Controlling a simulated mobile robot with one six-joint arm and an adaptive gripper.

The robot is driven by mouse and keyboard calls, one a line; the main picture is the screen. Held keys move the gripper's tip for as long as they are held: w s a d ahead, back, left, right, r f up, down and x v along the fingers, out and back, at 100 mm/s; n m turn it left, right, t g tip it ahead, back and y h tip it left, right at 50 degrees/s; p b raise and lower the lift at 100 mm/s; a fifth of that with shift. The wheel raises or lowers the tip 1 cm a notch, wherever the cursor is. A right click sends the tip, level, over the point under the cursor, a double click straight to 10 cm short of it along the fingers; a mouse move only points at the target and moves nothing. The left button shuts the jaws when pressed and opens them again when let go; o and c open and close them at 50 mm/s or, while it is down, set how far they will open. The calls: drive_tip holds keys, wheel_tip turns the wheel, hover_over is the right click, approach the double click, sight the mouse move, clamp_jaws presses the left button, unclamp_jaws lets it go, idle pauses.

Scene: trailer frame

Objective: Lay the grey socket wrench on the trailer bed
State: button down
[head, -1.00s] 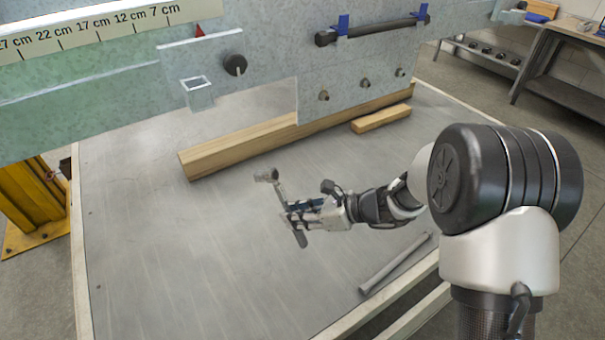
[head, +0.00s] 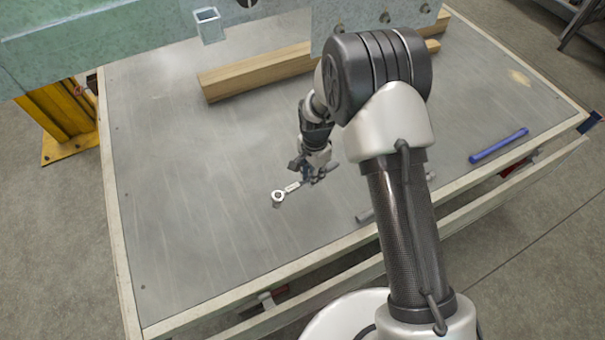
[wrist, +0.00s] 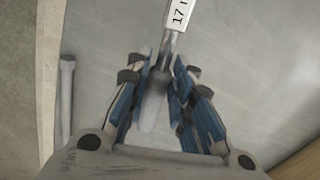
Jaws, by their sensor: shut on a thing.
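The grey socket wrench (head: 279,197) is in my gripper (head: 311,176), its round socket head pointing to the lower left in the head view. My gripper is shut on the handle. The wrench is over the grey trailer bed (head: 180,240), low; I cannot tell whether it touches the surface.
A grey bar (head: 364,216) lies near the bed's front edge, partly behind my arm; it also shows in the wrist view (wrist: 66,100). A blue bar (head: 498,146) lies at the right. Wooden beams (head: 255,73) lie at the back. The bed's left half is clear.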

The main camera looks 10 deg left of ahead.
drive_tip(key=shift+f+b, duration=2.2)
drive_tip(key=shift+f, duration=1.3)
drive_tip(key=shift+f+b, duration=1.05)
drive_tip(key=shift+f, duration=0.35)
drive_tip(key=c, duration=0.6)
unclamp_jaws()
drive_tip(key=shift+o, duration=0.4)
drive_tip(key=o, duration=0.5)
wheel_tip(320, 180, up, 12)
drive_tip(key=shift+w+d, duration=0.1)
